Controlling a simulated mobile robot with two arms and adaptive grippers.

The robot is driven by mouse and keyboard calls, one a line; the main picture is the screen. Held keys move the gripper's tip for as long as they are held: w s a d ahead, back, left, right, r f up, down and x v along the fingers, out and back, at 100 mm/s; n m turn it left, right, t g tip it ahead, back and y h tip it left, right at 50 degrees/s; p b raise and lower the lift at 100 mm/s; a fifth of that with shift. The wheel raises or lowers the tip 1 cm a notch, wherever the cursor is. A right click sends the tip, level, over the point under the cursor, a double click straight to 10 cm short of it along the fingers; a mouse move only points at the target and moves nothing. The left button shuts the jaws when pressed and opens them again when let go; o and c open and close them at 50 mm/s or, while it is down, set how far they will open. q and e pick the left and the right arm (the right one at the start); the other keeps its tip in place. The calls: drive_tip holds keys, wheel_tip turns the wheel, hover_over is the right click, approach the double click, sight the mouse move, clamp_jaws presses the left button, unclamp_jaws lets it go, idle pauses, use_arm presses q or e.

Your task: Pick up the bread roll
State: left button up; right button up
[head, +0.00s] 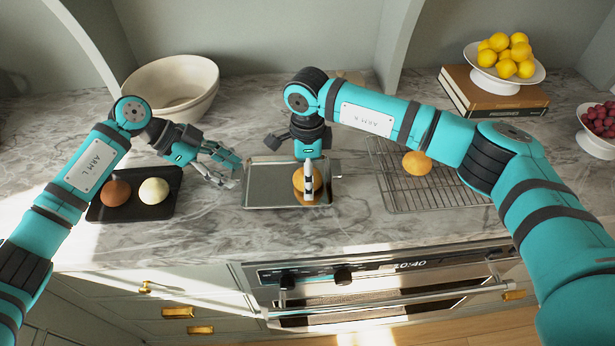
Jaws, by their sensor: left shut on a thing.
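One round golden bread roll (298,180) lies on the metal tray (262,170) in the middle of the counter, partly covered by my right gripper. A second roll (417,164) sits on the wire cooling rack (400,196) to the right. My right gripper (308,184) points down over the roll on the tray; I cannot tell whether its fingers touch the roll or how far apart they are. My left gripper (228,178) is at the tray's left end, shut on what looks like its left edge or handle.
A black tray (160,209) with a brown and a cream round item lies left. A large cream bowl (172,86) stands behind. Lemons (506,54) fill a stand on books (488,94) at back right. Dark red fruit (603,121) lies in a bowl. The oven (380,275) is below the counter's front edge.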

drive_tip(key=shift+f, duration=0.45)
drive_tip(key=c, duration=1)
drive_tip(key=shift+r, duration=0.15)
drive_tip(key=shift+c, duration=0.2)
wheel_tip(320, 180, up, 10)
drive_tip(key=shift+f, duration=0.1)
use_arm(q)
drive_tip(key=o, duration=1.1)
